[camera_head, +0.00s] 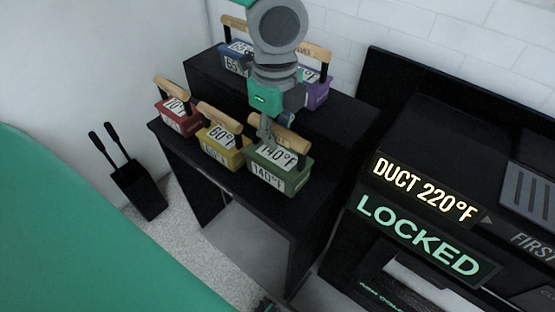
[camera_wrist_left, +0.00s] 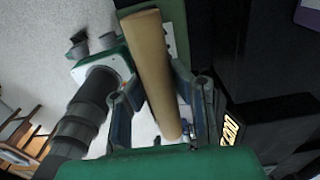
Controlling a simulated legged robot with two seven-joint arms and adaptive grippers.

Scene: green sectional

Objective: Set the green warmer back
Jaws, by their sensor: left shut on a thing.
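The green warmer (camera_head: 283,172) is a small box with a wooden handle and white labels reading 140°F. It is at the right end of the front row on the black stepped stand (camera_head: 330,190), right of the yellow warmer. My left gripper (camera_head: 268,132) comes down over it from above and is shut on its handle. In the left wrist view the wooden handle (camera_wrist_left: 153,75) lies between the two fingers of the left gripper (camera_wrist_left: 165,108). The warmer looks upright. I cannot tell whether its base touches the stand. My right gripper is not in view.
The yellow warmer (camera_head: 222,148) and red warmer (camera_head: 180,116) stand to its left. A blue (camera_head: 236,57) and a purple warmer (camera_head: 318,92) are on the upper step. A black unit with a LOCKED sign (camera_head: 418,238) stands right. A green sofa (camera_head: 70,240) fills the lower left.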

